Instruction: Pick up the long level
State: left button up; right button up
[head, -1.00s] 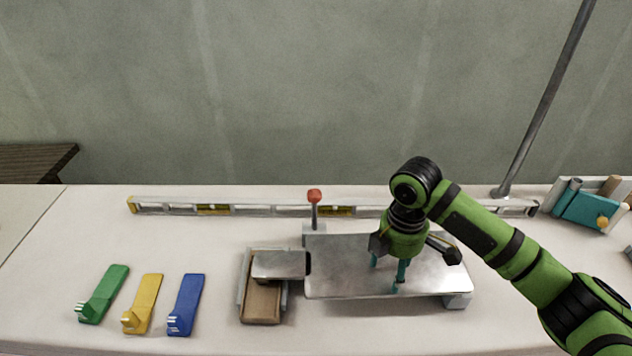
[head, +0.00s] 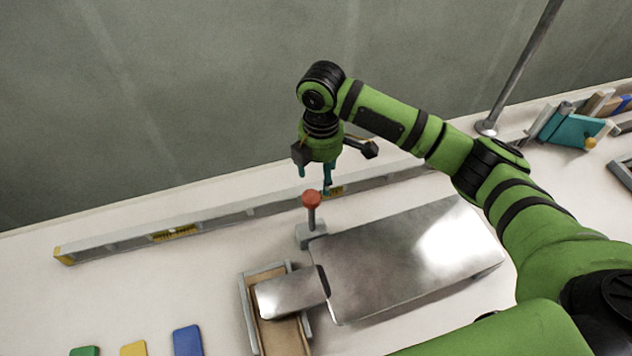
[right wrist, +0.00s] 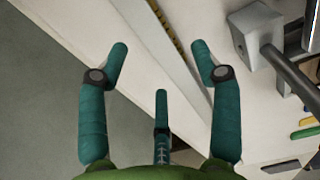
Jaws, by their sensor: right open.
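The long level (head: 215,220) is a long grey bar with yellow vials and a yellow end. It lies along the back of the white bench, in front of the wall. I cannot tell how far the fingertips are above the level. My left gripper is not in view.
A red-knobbed lever (head: 311,199) stands just in front of the level near my gripper. A pole (head: 520,70) and a teal item (head: 572,128) stand right.

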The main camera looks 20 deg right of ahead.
aim_at(322, 181)
jog(key=shift+s+d+f, duration=0.1)
jog(key=shift+d+f, duration=0.05)
jog(key=shift+f, duration=0.45)
jog(key=shift+s+d+f, duration=0.1)
jog(key=shift+f, duration=0.5)
notch_tip(322, 181, down, 2)
jog(key=shift+w+f, duration=0.15)
jog(key=shift+f, duration=0.2)
jog(key=shift+c, duration=1.2)
grip_shut()
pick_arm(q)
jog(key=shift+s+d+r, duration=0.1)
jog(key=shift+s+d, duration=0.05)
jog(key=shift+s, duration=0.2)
pick_arm(e)
jog(key=shift+w, duration=0.1)
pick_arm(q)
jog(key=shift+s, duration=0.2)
pick_arm(e)
jog(key=shift+r, duration=0.2)
